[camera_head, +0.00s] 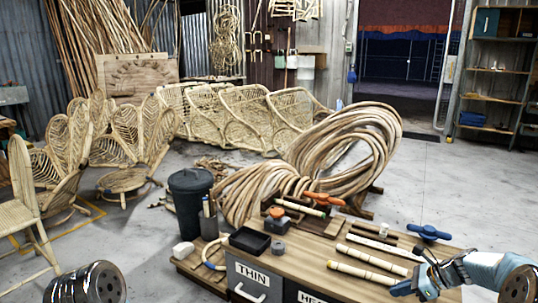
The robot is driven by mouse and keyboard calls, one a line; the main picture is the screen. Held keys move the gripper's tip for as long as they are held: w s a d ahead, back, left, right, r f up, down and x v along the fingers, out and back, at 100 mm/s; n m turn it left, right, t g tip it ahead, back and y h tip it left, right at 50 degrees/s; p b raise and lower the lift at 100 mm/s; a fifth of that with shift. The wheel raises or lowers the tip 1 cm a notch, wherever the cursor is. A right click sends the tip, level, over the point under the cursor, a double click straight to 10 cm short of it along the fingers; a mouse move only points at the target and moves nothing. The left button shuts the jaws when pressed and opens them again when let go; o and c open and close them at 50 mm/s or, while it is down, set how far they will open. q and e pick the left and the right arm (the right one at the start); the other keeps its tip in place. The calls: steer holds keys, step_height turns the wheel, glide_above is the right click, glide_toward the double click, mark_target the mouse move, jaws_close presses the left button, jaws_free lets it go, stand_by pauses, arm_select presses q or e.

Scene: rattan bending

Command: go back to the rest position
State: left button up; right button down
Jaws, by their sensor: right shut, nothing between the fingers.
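My right gripper (410,283) comes in from the right edge, low over the right end of the wooden workbench (318,258). It is shut and empty. It is close to the bamboo-like rods lying there; I cannot tell whether it touches the bench top. Of my left arm only a dark round link shows at the bottom left; my left gripper is out of view.
Light rods (367,275), a blue-handled clamp (428,233), an orange-handled clamp (324,198) and a black tray (250,241) lie on the bench. A coiled rattan bundle (365,140) stands behind it. A dark bin (191,205) stands left. Floor is clear at right.

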steer(key=s+a+f+n+g+h, duration=0.1)
steer(key=s+a+f+n+g, duration=0.1)
steer(key=s+a+f+n, duration=0.45)
steer(key=s+a+f+n+g+h, duration=0.15)
steer(key=s+a+f, duration=0.25)
steer(key=a+f, duration=0.55)
steer(key=s+a+f+n, duration=0.3)
steer(key=s+a+n, duration=0.2)
steer(key=s, duration=0.3)
steer(key=s+a+f+n, duration=0.4)
steer(key=s+a+n, duration=0.1)
steer(key=s+n, duration=0.3)
steer(key=shift+s+a+h, duration=0.15)
steer(key=shift+s+h, duration=0.3)
steer(key=shift+s, duration=0.1)
steer(key=shift+g, duration=0.25)
